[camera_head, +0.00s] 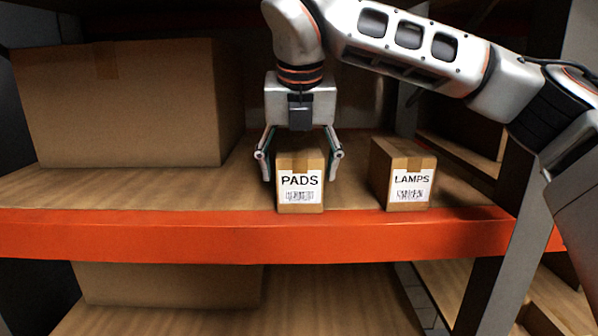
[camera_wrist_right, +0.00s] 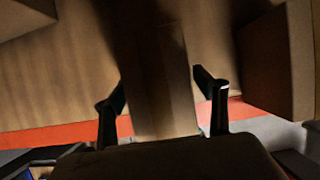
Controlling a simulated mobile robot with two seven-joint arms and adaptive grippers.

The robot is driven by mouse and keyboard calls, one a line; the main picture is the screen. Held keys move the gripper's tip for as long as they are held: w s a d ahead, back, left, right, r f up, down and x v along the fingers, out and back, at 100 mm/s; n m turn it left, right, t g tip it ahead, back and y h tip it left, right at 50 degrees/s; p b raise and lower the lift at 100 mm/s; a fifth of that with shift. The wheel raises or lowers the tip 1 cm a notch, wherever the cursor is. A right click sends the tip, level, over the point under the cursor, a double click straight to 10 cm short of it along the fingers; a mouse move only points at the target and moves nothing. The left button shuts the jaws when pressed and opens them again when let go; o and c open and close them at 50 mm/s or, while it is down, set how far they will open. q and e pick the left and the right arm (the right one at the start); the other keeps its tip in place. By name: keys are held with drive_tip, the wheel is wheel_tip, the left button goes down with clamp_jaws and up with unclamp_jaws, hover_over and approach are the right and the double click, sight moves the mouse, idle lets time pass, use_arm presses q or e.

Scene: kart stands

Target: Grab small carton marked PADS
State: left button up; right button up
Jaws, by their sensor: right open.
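The small carton marked PADS (camera_head: 300,182) stands upright on the shelf near its front edge, its white label facing me. My right gripper (camera_head: 300,167) points down over it, open, with one finger on each side. In the right wrist view, the carton's top (camera_wrist_right: 163,75) lies between the two fingers of my right gripper (camera_wrist_right: 160,92), with a gap visible at each side. My left gripper is not in view.
A carton marked LAMPS (camera_head: 405,178) stands close to the right. A big plain carton (camera_head: 120,110) is at the left. The orange shelf beam (camera_head: 200,236) runs along the front. A grey upright (camera_head: 497,235) stands at right.

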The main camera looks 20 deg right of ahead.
drive_tip(key=shift+f, duration=0.25)
idle(0.4)
drive_tip(key=c, duration=1.6)
